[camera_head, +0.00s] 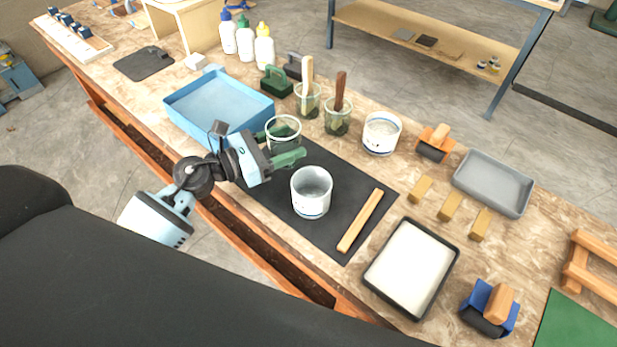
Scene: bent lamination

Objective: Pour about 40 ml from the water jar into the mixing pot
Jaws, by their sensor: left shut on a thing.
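A clear glass jar (284,127), which looks like the water jar, is held between the green fingers of my left gripper (284,144). It looks close to upright; its water level cannot be made out. A white pot (311,203) with a thin dark band, which looks like the mixing pot, stands upright on the black mat (335,222), just in front and right of the jar. The jar and the pot are apart. The pot's inside looks grey, and its contents are unclear. My right gripper is not in view.
A wooden stick (360,220) lies right of the pot. A blue tray (205,103) is behind my left gripper. Glass jars with tools (338,120) and another white pot (381,134) stand behind. A white-filled tray (411,267) is front right.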

